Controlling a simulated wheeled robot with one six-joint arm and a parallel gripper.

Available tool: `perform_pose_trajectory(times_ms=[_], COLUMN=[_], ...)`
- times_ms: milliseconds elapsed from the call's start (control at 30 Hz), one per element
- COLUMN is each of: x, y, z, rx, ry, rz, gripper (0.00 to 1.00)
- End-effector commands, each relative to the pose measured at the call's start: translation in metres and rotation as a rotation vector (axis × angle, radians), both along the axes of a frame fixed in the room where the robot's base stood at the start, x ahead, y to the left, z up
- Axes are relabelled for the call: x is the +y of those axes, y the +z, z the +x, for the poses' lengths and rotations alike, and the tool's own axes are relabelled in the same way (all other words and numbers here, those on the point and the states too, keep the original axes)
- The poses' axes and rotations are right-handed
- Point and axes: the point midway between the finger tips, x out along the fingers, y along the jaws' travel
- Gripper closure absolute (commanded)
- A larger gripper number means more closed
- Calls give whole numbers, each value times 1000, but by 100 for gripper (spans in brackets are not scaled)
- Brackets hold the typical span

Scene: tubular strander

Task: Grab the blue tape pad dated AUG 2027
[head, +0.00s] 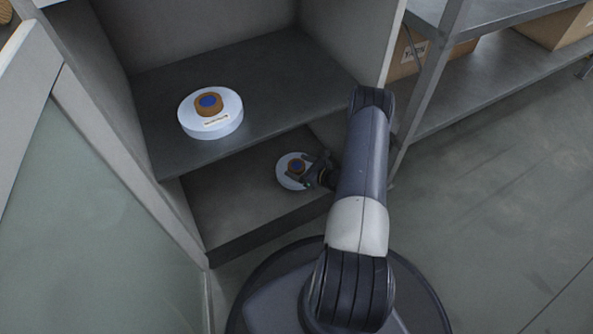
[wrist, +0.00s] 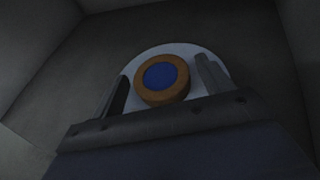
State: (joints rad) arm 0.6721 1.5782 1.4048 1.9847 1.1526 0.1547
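Two white round pads with brown and blue hubs show in the head view. One pad (head: 226,112) lies on the upper cabinet shelf with a label on its rim; the label's text is too small to read. The other pad (head: 285,180) lies on the lower shelf at my gripper (head: 306,170). In the wrist view my gripper (wrist: 162,85) has its fingers apart, on either side of the lower pad's brown hub (wrist: 178,95) with its blue centre (wrist: 160,76). Gaps show between the fingers and the hub. No date shows on the lower pad.
The upper shelf (head: 270,75) overhangs the lower shelf (head: 235,205). An open cabinet door (head: 90,200) with a glass panel stands at left. A metal rack (head: 480,75) with cardboard boxes (head: 555,27) stands at right. The floor at right is clear.

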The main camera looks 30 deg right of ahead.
Motion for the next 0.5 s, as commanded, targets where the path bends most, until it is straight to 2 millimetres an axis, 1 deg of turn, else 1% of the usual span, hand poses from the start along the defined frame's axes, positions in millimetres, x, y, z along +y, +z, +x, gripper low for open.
perform_pose_trajectory(times_ms=[33,67,500], x=[0,0,0], y=[0,0,0], z=[0,0,0], rx=[0,0,0], ry=[0,0,0], rz=[0,0,0], gripper=[30,32,68])
